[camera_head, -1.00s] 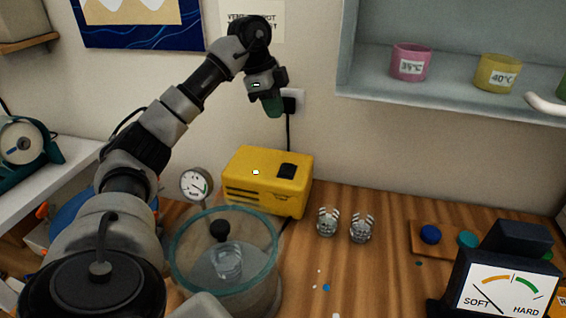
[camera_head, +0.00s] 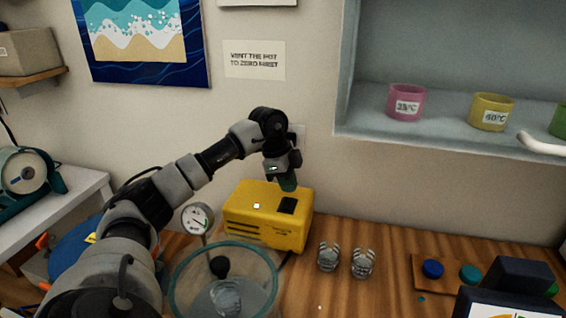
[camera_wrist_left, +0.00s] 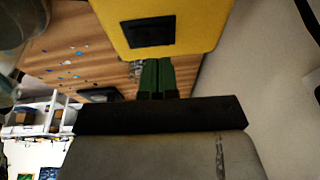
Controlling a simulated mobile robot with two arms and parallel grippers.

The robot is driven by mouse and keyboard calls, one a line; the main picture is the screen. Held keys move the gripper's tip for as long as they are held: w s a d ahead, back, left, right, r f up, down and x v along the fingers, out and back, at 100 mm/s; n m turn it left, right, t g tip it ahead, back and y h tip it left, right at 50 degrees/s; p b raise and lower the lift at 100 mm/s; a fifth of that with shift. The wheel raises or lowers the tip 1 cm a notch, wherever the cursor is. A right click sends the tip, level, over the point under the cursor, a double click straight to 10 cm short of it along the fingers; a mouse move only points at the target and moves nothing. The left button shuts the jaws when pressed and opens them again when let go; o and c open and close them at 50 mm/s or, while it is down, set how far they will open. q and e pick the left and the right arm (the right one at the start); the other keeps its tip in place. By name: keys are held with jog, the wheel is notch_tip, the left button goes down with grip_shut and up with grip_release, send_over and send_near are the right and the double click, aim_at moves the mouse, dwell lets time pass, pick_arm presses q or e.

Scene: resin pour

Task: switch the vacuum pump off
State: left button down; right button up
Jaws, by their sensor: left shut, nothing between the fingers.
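The yellow vacuum pump (camera_head: 262,222) stands on the wooden bench against the wall. A black rocker switch (camera_head: 287,205) sits on its top near the right end; the switch also shows in the left wrist view (camera_wrist_left: 149,33). I cannot tell the switch's position. My left gripper (camera_head: 288,187) points down just above the switch, its green fingers shut and empty. In the left wrist view the fingers (camera_wrist_left: 157,62) are together close to the pump, apart from the switch. My right gripper is not in view.
A glass vacuum pot (camera_head: 225,249) with a cup inside stands in front of the pump, a round gauge (camera_head: 197,218) beside it. Two small glasses (camera_head: 328,257) stand to the right. A grey shelf (camera_head: 440,128) holds coloured cups. A dark meter (camera_head: 505,285) is at lower right.

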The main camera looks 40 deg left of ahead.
aim_at(290, 203)
pick_arm(q)
jog(key=shift+w+a+f, duration=0.1)
jog(key=shift+a+f, duration=0.05)
jog(key=shift+f, duration=1.25)
jog(key=shift+w+f+p, duration=0.1)
jog(key=shift+f+p, duration=0.15)
jog(key=shift+p, duration=0.05)
jog(key=shift+s+d+r, duration=0.1)
jog(key=shift+s+d, duration=0.15)
jog(key=shift+s, duration=0.2)
jog(key=shift+s+d+r+p, duration=0.15)
jog(key=shift+s+p, duration=0.1)
jog(key=shift+p, duration=0.1)
